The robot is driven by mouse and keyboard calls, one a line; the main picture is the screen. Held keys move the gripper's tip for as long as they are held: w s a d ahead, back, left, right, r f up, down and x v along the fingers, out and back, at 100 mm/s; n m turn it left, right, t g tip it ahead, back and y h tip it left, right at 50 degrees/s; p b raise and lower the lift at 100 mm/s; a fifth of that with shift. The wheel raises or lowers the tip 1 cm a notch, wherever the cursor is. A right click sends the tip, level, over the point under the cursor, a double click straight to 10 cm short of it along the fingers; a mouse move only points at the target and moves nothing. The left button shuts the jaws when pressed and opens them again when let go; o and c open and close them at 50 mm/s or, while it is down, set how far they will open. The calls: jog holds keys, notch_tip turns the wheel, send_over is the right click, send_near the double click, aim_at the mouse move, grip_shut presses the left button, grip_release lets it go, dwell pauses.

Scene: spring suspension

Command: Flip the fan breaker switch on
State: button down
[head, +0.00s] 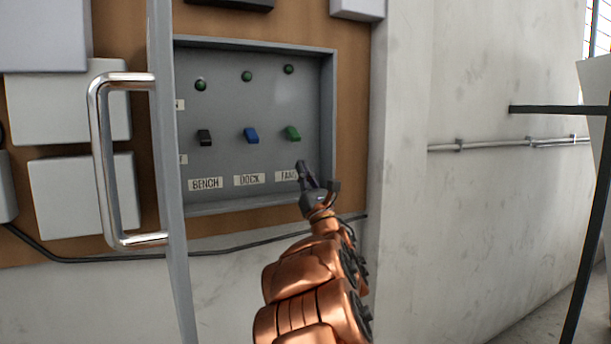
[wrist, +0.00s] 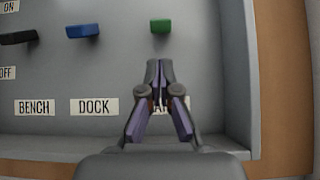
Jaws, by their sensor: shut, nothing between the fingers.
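The fan switch is a green lever (head: 292,133) on the grey breaker panel (head: 225,105), above the FAN label (head: 285,176). In the wrist view the green lever (wrist: 160,26) is straight ahead of the fingertips. My gripper (head: 301,165) is shut and empty, just below the green lever and apart from it in the picture. In the wrist view my gripper (wrist: 160,66) covers most of the FAN label. A blue lever (head: 251,135) stands above the DOCK label and a black lever (head: 204,138) above the BENCH label. A green lamp (head: 289,69) sits above each lever.
An open panel door with a chrome handle (head: 97,160) stands to the left. The panel's raised frame (head: 328,120) borders the levers on the right. White boxes (head: 85,197) are on the wooden board at left. A dark stand (head: 590,220) is at far right.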

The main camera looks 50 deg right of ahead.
aim_at(293, 134)
jog(key=x, duration=0.6)
jog(key=shift+p, duration=0.45)
jog(key=shift+d+r, duration=0.1)
jog(key=shift+s+g, duration=0.1)
jog(key=shift+g, duration=0.2)
